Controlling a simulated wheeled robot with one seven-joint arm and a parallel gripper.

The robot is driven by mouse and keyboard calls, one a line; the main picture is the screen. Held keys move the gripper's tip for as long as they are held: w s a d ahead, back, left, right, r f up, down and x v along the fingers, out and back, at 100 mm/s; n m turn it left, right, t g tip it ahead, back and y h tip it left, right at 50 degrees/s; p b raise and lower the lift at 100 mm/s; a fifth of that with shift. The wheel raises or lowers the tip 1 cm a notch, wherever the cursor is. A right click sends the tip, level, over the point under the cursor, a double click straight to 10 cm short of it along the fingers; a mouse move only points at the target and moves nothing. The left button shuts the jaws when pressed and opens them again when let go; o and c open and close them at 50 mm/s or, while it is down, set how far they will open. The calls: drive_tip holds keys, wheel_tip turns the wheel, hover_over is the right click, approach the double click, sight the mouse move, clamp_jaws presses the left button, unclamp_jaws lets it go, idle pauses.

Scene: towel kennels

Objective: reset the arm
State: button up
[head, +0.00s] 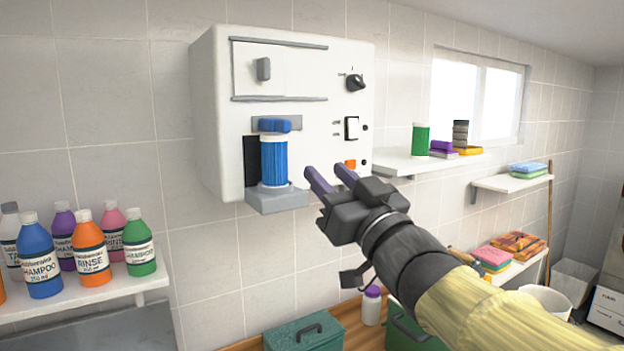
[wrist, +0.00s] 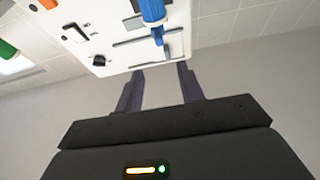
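My gripper (head: 332,179) is raised in front of the lower right part of a white wall-mounted box (head: 218,120). Its two purple fingers are apart with nothing between them, and they also show in the wrist view (wrist: 158,88). My arm reaches in from the lower right in the head view. A blue ribbed cylinder (head: 274,160) with a blue top stands on the box's small grey ledge, left of my fingers. It shows at the top of the wrist view (wrist: 152,10), beyond the fingertips. I cannot tell whether the fingers touch the box.
Several bottles, including an orange one (head: 91,252), stand on a shelf (head: 95,297) at left. A wall shelf (head: 400,163) right of the box holds a green cylinder (head: 420,140). Below are a green bin (head: 303,335) and a purple-capped bottle (head: 371,306).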

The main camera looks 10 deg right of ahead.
drive_tip(key=w+d+f+m+g+h, duration=0.2)
drive_tip(key=d+f+m+g+h, duration=0.15)
drive_tip(key=f, duration=0.95)
drive_tip(key=w+d+f+m+g+h, duration=0.25)
drive_tip(key=f+h, duration=0.25)
drive_tip(key=f, duration=0.7)
drive_tip(key=s+f+g, duration=0.6)
drive_tip(key=s+f, duration=0.2)
drive_tip(key=f, duration=0.3)
drive_tip(key=s+f+n+g, duration=0.1)
drive_tip(key=s+f+g, duration=0.4)
drive_tip(key=f, duration=0.5)
drive_tip(key=s+h, duration=0.1)
drive_tip(key=s, duration=0.1)
drive_tip(key=shift+s+d+f+g, duration=0.25)
drive_tip(key=shift+s+f+g, duration=0.15)
